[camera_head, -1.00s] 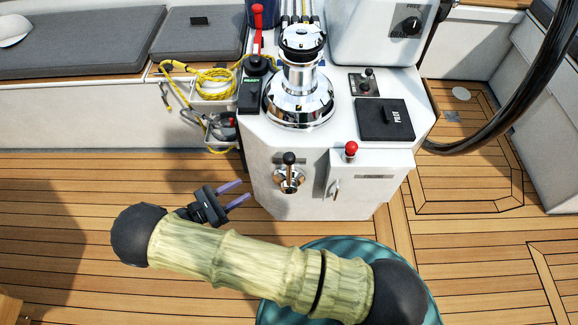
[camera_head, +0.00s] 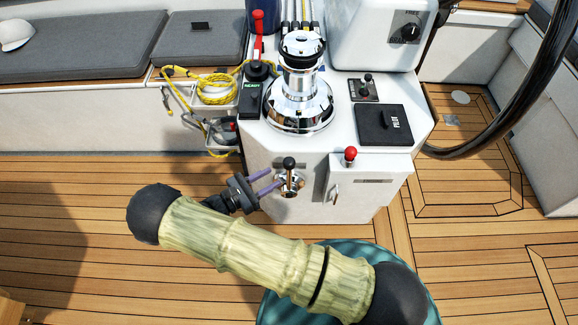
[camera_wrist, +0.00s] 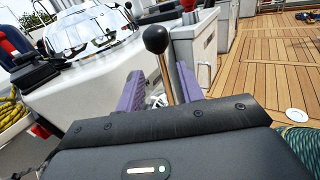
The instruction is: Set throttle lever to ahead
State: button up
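The throttle lever (camera_head: 289,163) has a black ball knob on a metal stem and a chrome base on the front of the white console. It looks about upright in the head view. My gripper (camera_head: 277,177) is open, its two purple fingers reaching the lever from the left. In the wrist view, the lever's stem (camera_wrist: 165,72) stands between the spread fingers of my gripper (camera_wrist: 160,88), with the knob above them. I cannot tell whether either finger touches the stem. The lever's base is mostly hidden in the wrist view.
A red-knobbed lever (camera_head: 350,154) and a small box stand just right of the throttle. A chrome winch (camera_head: 300,100) and a black PILOT cover (camera_head: 384,124) are on the console top. Yellow rope (camera_head: 215,88) hangs at left. The wooden deck (camera_head: 80,200) is clear.

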aim_at(289, 168)
jog(key=x, duration=0.8)
jog(key=shift+s+p, duration=0.1)
jog(key=shift+p, duration=0.25)
jog(key=shift+a, duration=0.1)
grip_shut()
